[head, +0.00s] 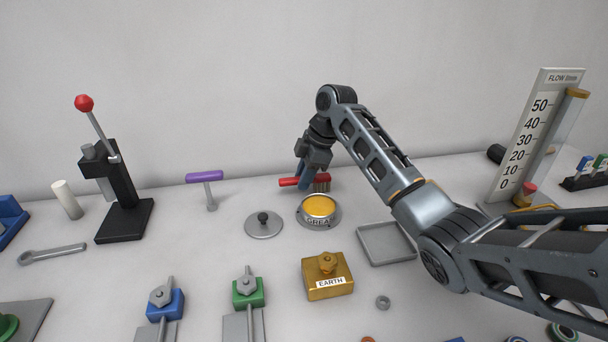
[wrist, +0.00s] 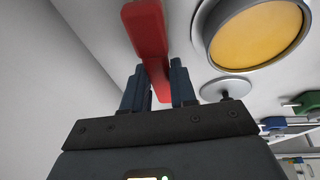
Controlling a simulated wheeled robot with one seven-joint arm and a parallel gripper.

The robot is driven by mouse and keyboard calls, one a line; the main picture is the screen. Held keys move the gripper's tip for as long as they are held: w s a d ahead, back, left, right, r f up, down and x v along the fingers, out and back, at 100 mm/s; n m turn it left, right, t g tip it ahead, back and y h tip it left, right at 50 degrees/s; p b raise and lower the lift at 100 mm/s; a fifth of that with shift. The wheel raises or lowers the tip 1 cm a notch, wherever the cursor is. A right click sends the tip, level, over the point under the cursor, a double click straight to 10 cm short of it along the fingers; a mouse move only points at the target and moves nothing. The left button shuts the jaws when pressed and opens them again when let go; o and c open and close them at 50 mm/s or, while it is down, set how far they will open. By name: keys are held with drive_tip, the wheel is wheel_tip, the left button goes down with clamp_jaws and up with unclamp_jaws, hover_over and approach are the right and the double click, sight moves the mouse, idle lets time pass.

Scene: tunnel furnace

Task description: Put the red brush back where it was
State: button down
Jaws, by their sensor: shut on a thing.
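The red brush (head: 290,182) has a red handle and dark bristles that point down. It is near the back of the table, just behind the round pot of yellow grease (head: 319,206). My gripper (head: 304,182) is shut on the brush. In the wrist view the red brush (wrist: 150,45) runs between the two fingers of my gripper (wrist: 158,88), and the grease pot (wrist: 258,35) is to the right. I cannot tell whether the bristles touch the table.
A grey lid with a black knob (head: 263,225) lies left of the pot. An empty grey tray (head: 372,256) is to the right, partly near my arm. A gold EARTH block (head: 328,284) stands in front. A purple-handled T tool (head: 206,178) stands left. The wall is close behind.

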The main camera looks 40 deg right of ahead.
drive_tip(key=c, duration=0.9)
unclamp_jaws()
drive_tip(key=shift+f, duration=0.1)
drive_tip(key=v, duration=1.2)
